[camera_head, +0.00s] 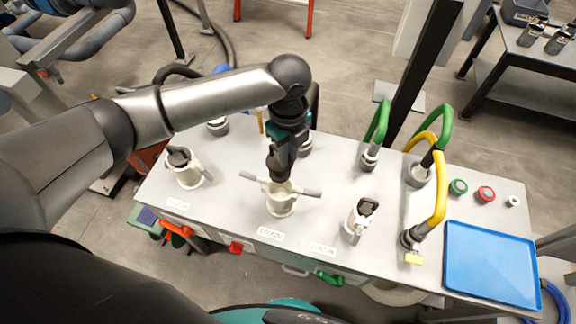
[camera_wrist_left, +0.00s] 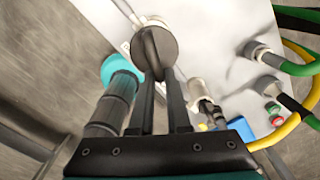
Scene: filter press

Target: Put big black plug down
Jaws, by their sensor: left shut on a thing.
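My left gripper (camera_head: 279,172) points down over the middle cream fitting (camera_head: 282,206), whose two grey lever arms stick out to both sides. In the left wrist view, the gripper (camera_wrist_left: 160,80) is shut on the big black plug (camera_wrist_left: 154,48), a dark round piece with a raised grip between the fingers. In the head view the plug is mostly hidden by the gripper, just above or at the fitting's mouth. I cannot tell whether it touches or sits in the fitting. My right gripper is not in view.
Similar cream fittings stand at the left (camera_head: 188,174) and right (camera_head: 360,216) of the grey table (camera_head: 240,160). Green hoses (camera_head: 378,122) and a yellow hose (camera_head: 440,180) rise at the right. A blue tray (camera_head: 490,265) lies empty at the right end.

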